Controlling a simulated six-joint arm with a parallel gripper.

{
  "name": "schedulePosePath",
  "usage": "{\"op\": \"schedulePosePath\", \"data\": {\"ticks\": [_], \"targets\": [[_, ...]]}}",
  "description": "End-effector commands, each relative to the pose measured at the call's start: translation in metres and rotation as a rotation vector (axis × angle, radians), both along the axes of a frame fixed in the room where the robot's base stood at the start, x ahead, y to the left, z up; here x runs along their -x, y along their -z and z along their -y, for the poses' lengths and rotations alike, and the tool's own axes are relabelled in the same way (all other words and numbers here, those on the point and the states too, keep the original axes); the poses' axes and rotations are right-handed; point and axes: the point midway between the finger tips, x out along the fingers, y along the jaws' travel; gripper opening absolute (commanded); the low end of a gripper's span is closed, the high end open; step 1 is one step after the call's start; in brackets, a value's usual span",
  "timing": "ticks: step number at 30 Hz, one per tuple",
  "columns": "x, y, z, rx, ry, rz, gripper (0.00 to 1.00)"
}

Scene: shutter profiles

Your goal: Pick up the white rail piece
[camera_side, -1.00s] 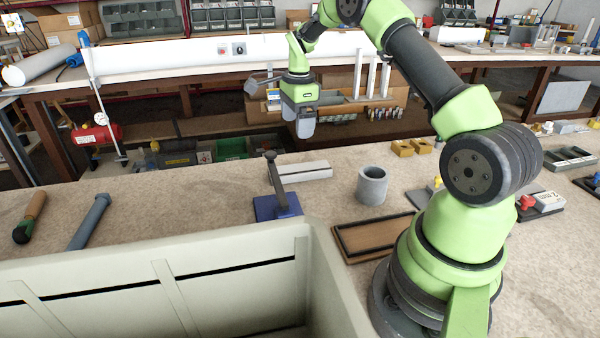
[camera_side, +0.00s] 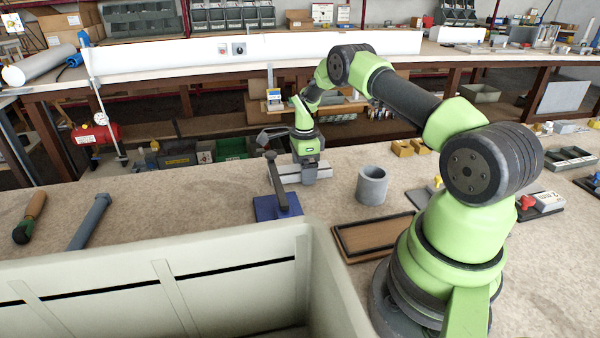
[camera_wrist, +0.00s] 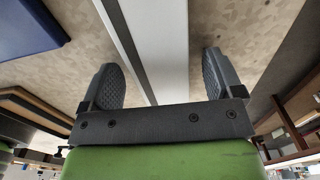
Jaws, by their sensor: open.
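The white rail piece (camera_side: 289,173) lies flat on the worktop behind the blue block; my gripper hides part of it in the side view. In the wrist view the rail (camera_wrist: 163,45) runs lengthwise away from my palm, with a dark groove along it. My gripper (camera_side: 310,178) is down at the rail's right part. In the wrist view my gripper (camera_wrist: 160,80) is open, with one ridged finger on each side of the rail and a gap to it on both sides.
A blue block with a grey post (camera_side: 277,205) stands close in front of the rail. A grey cylinder (camera_side: 372,185) stands to the right, and a brown tray (camera_side: 375,236) nearer. A pale bin (camera_side: 240,240) fills the front left.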

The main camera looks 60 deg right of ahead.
Motion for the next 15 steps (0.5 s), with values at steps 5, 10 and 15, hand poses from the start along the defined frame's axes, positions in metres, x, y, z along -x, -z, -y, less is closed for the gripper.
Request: {"op": "schedulePosePath", "data": {"ticks": [5,10,15], "targets": [[-0.0003,0.0019,0.0000,0.001,0.000,0.002,0.86],[-0.0002,0.0017,-0.0001,0.000,0.000,0.001,0.63],[-0.0002,0.0016,-0.0001,0.000,0.000,0.001,0.31]]}}
